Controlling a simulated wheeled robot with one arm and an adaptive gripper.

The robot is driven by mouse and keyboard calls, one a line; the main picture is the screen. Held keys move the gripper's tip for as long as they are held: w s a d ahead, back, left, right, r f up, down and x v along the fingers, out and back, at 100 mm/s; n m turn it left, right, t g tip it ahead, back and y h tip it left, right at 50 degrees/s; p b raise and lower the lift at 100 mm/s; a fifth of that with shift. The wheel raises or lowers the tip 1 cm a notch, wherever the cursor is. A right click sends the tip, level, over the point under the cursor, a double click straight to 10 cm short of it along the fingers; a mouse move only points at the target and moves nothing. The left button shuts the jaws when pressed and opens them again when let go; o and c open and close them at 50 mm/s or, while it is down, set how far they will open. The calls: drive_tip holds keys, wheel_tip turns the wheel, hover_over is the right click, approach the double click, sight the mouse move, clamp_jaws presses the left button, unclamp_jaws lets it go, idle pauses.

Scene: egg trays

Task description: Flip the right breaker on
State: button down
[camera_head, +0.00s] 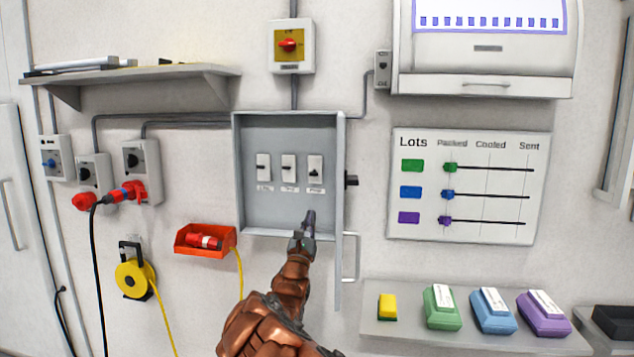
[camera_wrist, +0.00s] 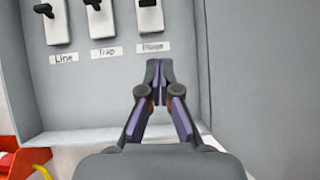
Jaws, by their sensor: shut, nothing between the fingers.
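An open grey breaker box (camera_head: 240,200) on the wall holds three white breakers in a row. The right breaker (camera_head: 315,163) has a small dark lever, which looks a little lower than the other two. In the wrist view the right breaker (camera_wrist: 150,18) is cut off by the top edge. The left breaker (camera_head: 263,166) and middle breaker (camera_head: 288,166) stand beside it, labelled Line and Trap. My gripper (camera_head: 309,215) is shut and empty, below the right breaker, apart from it in the picture. In the wrist view its fingertips (camera_wrist: 160,66) meet just under the right breaker's label (camera_wrist: 153,48).
The box door (camera_head: 339,250) stands open at the right, with a handle (camera_head: 352,257). A red bin (camera_head: 204,239) hangs at lower left. A shelf (camera_head: 400,336) with coloured boxes is at lower right. A rotary switch (camera_head: 293,46) sits above.

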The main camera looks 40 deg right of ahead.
sight(317, 186)
drive_tip(key=shift+w+f+n+t+y, duration=0.45)
drive_tip(key=shift+f+n+t, duration=0.1)
drive_tip(key=shift+n+t, duration=0.2)
drive_tip(key=shift+d+r, duration=0.1)
drive_tip(key=shift+d, duration=0.05)
drive_tip(key=shift+g, duration=0.25)
drive_tip(key=p+x, duration=0.3)
drive_tip(key=x, duration=0.7)
drive_tip(key=shift+r+p, duration=0.1)
drive_tip(key=shift+p, duration=0.2)
drive_tip(key=shift+s+a+r+p, duration=0.15)
drive_tip(key=shift+a+r+p, duration=0.15)
drive_tip(key=shift+r, duration=0.3)
drive_tip(key=shift+s+a+r+p, duration=0.15)
drive_tip(key=shift+a+r+p, duration=0.1)
drive_tip(key=shift+r, duration=0.35)
drive_tip(key=shift+s+a+r+p, duration=0.2)
drive_tip(key=shift+r+p, duration=0.1)
drive_tip(key=shift+r, duration=0.3)
